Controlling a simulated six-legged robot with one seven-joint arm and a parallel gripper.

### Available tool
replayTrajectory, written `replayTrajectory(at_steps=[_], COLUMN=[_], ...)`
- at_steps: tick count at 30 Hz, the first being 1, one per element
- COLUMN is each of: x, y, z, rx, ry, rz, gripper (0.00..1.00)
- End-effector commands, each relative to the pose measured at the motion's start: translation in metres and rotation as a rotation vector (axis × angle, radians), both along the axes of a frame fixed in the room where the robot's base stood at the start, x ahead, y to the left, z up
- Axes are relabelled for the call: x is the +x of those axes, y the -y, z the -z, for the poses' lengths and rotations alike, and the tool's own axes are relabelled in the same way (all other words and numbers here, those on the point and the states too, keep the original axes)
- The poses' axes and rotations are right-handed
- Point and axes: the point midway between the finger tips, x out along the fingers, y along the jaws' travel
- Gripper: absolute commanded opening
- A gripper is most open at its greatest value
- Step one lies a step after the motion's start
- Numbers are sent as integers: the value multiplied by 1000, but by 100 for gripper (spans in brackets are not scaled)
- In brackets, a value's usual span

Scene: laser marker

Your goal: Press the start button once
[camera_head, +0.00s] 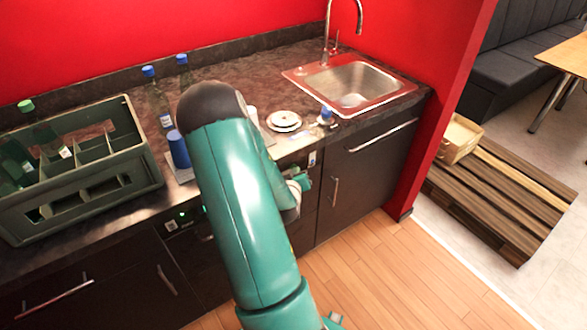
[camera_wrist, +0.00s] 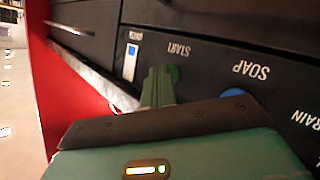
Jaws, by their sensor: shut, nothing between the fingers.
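The green start button (camera_wrist: 174,73) is on a black panel (camera_wrist: 205,50) in the wrist view, beside the upside-down word START. My gripper (camera_wrist: 160,72) is shut and empty, its green fingers pointing at the panel just left of the button and covering part of it. I cannot tell whether the fingertips touch the button or whether it is pushed in. In the head view my gripper (camera_head: 302,183) is in front of the counter's dark front, partly hidden by my arm. The start button cannot be made out there.
A blue button (camera_wrist: 232,93) marked SOAP is close to the gripper's right, partly hidden. A white and blue indicator (camera_wrist: 130,62) is left. On the counter are a green crate (camera_head: 75,195), a blue cup (camera_head: 178,150), bottles, plates (camera_head: 284,120) and a sink (camera_head: 352,82).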

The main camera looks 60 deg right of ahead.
Motion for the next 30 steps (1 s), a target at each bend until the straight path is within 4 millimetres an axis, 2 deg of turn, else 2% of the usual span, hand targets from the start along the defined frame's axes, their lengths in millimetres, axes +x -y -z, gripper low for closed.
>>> replayTrajectory(at_steps=[12,22,30], x=[-13,-15,-34], y=[-7,-8,-17], z=[-1,0,0], rx=[-1,0,0], ry=[0,0,-1], rz=[0,0,1], gripper=[0,0,0])
